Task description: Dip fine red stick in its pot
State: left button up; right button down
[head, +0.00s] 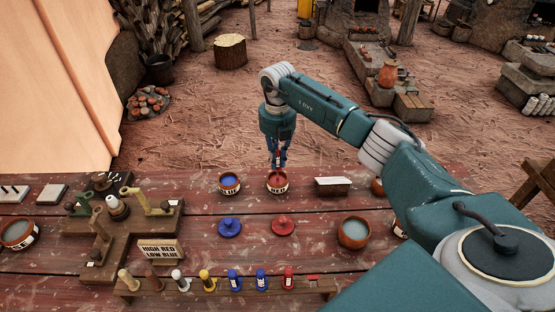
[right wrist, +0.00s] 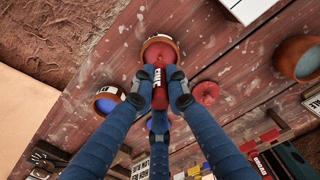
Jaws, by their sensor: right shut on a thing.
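My right gripper (head: 278,163) is over the red pot (head: 277,189), a small round pot with a label reading RED and red inside. In the right wrist view its fingers (right wrist: 160,88) are shut on the fine red stick (right wrist: 159,97), which has a white-lettered label. The stick points toward the red pot (right wrist: 148,42) and overlaps its opening in that view. I cannot tell whether its tip touches the red inside. My left gripper is not in view.
A blue pot (head: 229,189) stands just left of the red pot. Blue (head: 230,228) and red (head: 283,226) lids lie in front. A rack (head: 220,290) at the near edge holds several sticks.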

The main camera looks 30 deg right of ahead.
jog(key=shift+r+p, duration=1.95)
jog(key=shift+r, duration=1)
